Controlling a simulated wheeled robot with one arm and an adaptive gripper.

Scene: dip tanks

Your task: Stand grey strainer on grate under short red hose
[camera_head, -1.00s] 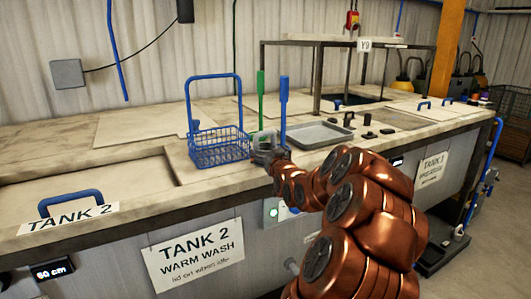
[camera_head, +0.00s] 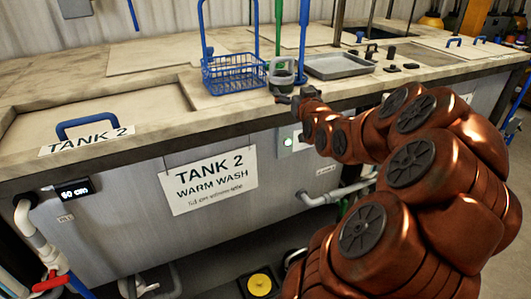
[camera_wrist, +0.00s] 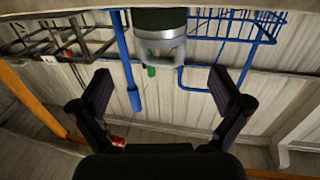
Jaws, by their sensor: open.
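A grey cup-shaped vessel (camera_head: 281,74), which may be the grey strainer, stands on the counter just right of the blue wire basket. It also shows upside down in the wrist view (camera_wrist: 160,45), with a grey rim band, a dark green body and a handle. My gripper (camera_head: 287,98) is at the counter's front edge, close in front of the vessel. In the wrist view my gripper (camera_wrist: 163,92) has its two fingers spread wide and nothing between them; the vessel is beyond the fingertips. I cannot make out a grate or a short red hose.
The blue wire basket (camera_head: 234,76) with its tall handle stands left of the vessel. A grey tray (camera_head: 340,66) lies to the right. The Tank 2 lid (camera_head: 100,110) has a blue handle. A red valve handle (camera_head: 49,282) is low at left; a yellow disc (camera_head: 259,284) is on the floor.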

